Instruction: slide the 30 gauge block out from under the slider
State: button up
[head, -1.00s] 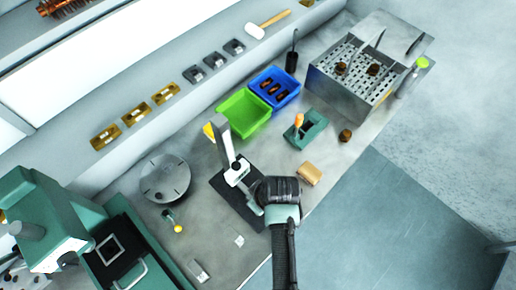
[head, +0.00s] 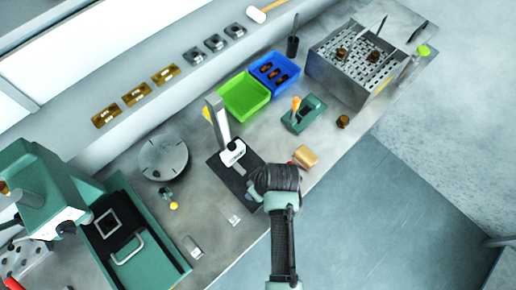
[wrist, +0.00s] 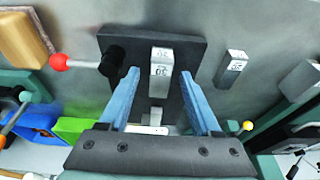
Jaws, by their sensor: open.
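The height gauge stands on a dark base plate (head: 225,178), with a tall grey column (head: 217,118) and a white slider (head: 232,153). In the wrist view a grey block (wrist: 160,68), with a number that appears to be an inverted 30, is on the dark plate (wrist: 195,50). Part of the slider (wrist: 150,130) shows nearer the palm, so I cannot tell whether they touch. My gripper (wrist: 160,75) is open, its blue fingers on either side below the block, apart from it. In the head view my gripper (head: 265,182) hides the plate's right part and the block.
Another numbered block (wrist: 231,68) stands right of the plate. A wooden block (head: 305,157), green bin (head: 243,95) and round plate (head: 163,157) surround the gauge.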

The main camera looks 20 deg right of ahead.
jog(key=shift+r, duration=0.1)
jog(key=b+v, duration=0.1)
jog(key=v, duration=1.1)
jog(key=shift+r, duration=0.4)
jog(key=shift+d, duration=0.1)
